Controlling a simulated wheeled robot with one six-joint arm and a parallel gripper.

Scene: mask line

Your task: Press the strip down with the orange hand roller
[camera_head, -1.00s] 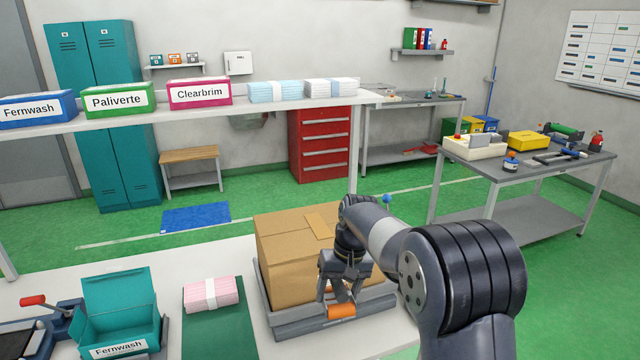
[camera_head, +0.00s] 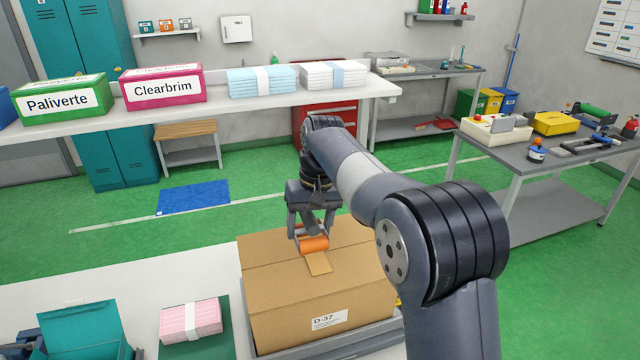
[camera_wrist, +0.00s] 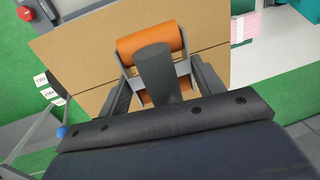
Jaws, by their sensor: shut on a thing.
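The cardboard box (camera_head: 285,290) sits in a grey tray on the near bench. A tan strip (camera_head: 319,264) lies along the middle of its top, over the seam. My gripper (camera_head: 312,222) is shut on the dark handle of the orange hand roller (camera_head: 314,245). The roller is at the far part of the strip, on it or just above it; contact is hard to tell. In the wrist view the orange roller (camera_wrist: 150,42) shows ahead of my gripper (camera_wrist: 160,80), over the box top. Part of the strip is hidden by the roller.
The grey tray (camera_head: 355,344) holds the box. A pink banded pack (camera_head: 190,320) on a green mat and a teal box (camera_head: 75,330) stand to the left. A raised shelf (camera_head: 225,103) with labelled boxes runs behind. The right-hand table (camera_head: 535,150) is apart.

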